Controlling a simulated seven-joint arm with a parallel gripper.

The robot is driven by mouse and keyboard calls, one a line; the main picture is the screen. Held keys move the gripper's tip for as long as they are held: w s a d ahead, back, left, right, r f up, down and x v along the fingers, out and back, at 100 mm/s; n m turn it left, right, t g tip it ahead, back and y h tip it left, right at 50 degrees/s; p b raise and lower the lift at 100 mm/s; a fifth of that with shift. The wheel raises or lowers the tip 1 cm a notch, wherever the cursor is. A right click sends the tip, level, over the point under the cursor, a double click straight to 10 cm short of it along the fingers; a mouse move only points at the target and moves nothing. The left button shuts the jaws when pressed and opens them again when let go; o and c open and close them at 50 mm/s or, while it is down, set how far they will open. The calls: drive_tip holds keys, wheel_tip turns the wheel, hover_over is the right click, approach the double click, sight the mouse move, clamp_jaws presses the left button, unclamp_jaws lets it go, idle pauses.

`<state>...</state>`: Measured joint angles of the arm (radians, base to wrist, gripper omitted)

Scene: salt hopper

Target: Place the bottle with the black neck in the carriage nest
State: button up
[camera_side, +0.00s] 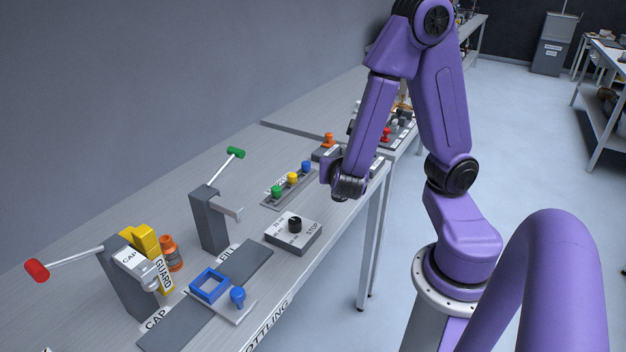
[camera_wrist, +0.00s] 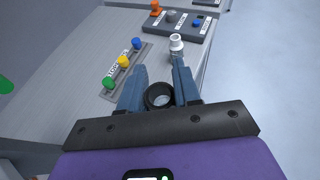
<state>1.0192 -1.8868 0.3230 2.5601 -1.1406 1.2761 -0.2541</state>
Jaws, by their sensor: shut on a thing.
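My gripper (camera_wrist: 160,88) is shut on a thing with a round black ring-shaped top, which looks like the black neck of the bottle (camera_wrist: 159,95). The neck sits between the two blue-grey fingers in the wrist view, seen from above; the body below is hidden. In the side view my arm hides the fingers and the bottle. The carriage nest looks to be the square blue frame (camera_side: 209,285) on a pale plate at the front left, with a blue knob (camera_side: 237,297) beside it. It is well to the left of my gripper and empty as far as I can see.
The fill lever post (camera_side: 209,222), cap lever post (camera_side: 130,277), yellow guard (camera_side: 148,243) and an orange bottle (camera_side: 172,254) stand around the nest. A dial box (camera_side: 294,231) and a strip of coloured knobs (camera_side: 292,179) lie between. A white-topped thing (camera_wrist: 176,43) stands beyond the fingers.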

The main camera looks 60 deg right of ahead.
drive_tip(key=w+a+r+n+t+y, duration=0.1)
drive_tip(key=a+n+t+y, duration=0.3)
drive_tip(key=a, duration=0.9)
drive_tip(key=w+a+r+n+t+y, duration=0.2)
drive_tip(key=a+n+y, duration=0.25)
drive_tip(key=a, duration=0.75)
drive_tip(key=shift+n+h, duration=0.25)
drive_tip(key=shift+w+a+f, duration=0.95)
drive_tip(key=shift+w+f, duration=1.1)
drive_tip(key=shift+f, duration=0.2)
drive_tip(key=shift+w+a+f, duration=0.95)
drive_tip(key=shift+w+f, duration=1.1)
drive_tip(key=shift+f, duration=0.2)
drive_tip(key=shift+w+a+f, duration=0.95)
drive_tip(key=shift+w+f, duration=1.1)
drive_tip(key=shift+f, duration=0.2)
drive_tip(key=o, duration=1)
drive_tip(key=shift+f, duration=0.1)
drive_tip(key=shift+o, duration=0.2)
